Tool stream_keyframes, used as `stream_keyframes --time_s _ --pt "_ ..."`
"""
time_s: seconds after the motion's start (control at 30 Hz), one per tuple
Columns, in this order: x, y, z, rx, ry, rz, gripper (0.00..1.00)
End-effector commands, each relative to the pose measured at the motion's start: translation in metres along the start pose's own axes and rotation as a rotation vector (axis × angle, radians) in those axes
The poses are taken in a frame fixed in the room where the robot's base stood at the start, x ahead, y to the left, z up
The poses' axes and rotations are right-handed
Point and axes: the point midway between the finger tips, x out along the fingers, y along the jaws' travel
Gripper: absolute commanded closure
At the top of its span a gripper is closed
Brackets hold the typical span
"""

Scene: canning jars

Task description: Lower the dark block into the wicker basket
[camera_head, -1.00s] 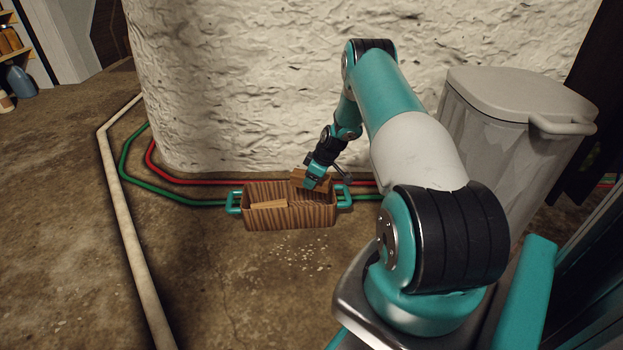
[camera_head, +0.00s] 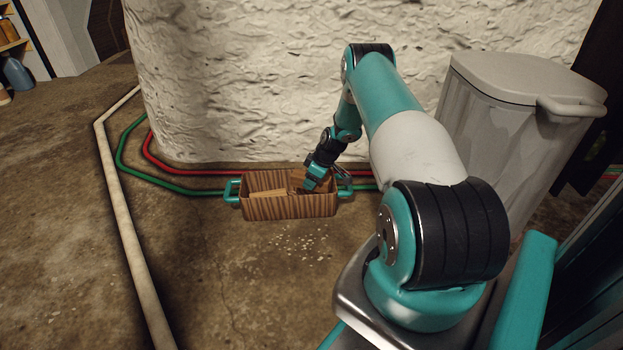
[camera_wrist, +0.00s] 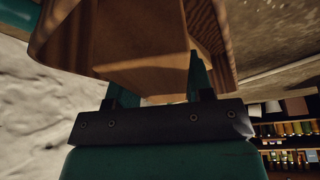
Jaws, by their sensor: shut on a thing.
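The basket (camera_head: 290,208) is a striped brown wooden-looking box with teal handles, standing on the floor by the white wall. My gripper (camera_head: 311,184) reaches down into its right half and is shut on a brown block (camera_head: 298,177). The block's lower part is hidden by the basket's front wall, so I cannot tell if it touches the bottom. A lighter wooden piece (camera_head: 268,193) lies in the left half. In the wrist view, the brown block (camera_wrist: 145,74) lies ahead of my gripper (camera_wrist: 157,85), with striped basket wall (camera_wrist: 207,28) beside it.
Red (camera_head: 200,172), green (camera_head: 165,186) and white (camera_head: 127,220) pipes run along the floor near the wall (camera_head: 240,90). A grey lidded bin (camera_head: 490,125) stands at the right. Shelves (camera_wrist: 290,130) show in the wrist view. The floor in front of the basket is clear.

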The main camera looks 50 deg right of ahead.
Motion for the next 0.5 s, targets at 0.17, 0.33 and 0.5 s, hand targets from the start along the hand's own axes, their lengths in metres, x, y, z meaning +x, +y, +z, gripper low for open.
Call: stream_keyframes --time_s 0.17,0.33,0.5 --pt "0.011 0.0 0.004 0.0 0.001 0.001 0.79" --pt "0.019 0.0 0.008 0.0 0.0 0.001 0.79" --pt "0.027 0.0 0.011 0.0 0.0 0.0 0.79"
